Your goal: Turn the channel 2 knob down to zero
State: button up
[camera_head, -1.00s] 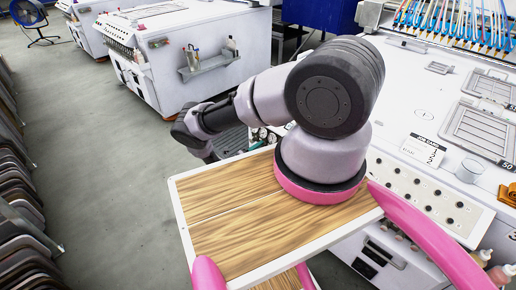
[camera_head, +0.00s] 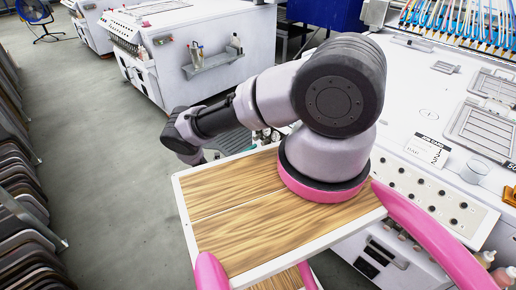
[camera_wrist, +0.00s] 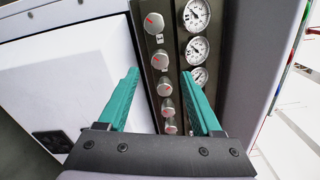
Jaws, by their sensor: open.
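In the wrist view a dark panel (camera_wrist: 146,72) carries a column of several silver knobs with red marks. The top knob (camera_wrist: 154,23) and the second knob from the top (camera_wrist: 160,60) are the clearest. The labels beneath them are too small to read, so I cannot tell for sure which is channel 2. My gripper (camera_wrist: 160,74) has two teal fingers, spread apart and empty. Its tips lie either side of the knob column in the picture, near the second and third knobs, with no contact visible. In the head view my arm hides the gripper and most of this panel.
Round white gauges (camera_wrist: 197,14) stand in a column right of the knobs. A white cabinet front (camera_wrist: 60,85) fills the left. In the head view, a white machine (camera_head: 395,90) stands right, another (camera_head: 190,45) stands behind, and grey floor (camera_head: 100,140) is clear at left.

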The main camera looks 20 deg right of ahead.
jog(key=v, duration=0.4)
dwell(0.3)
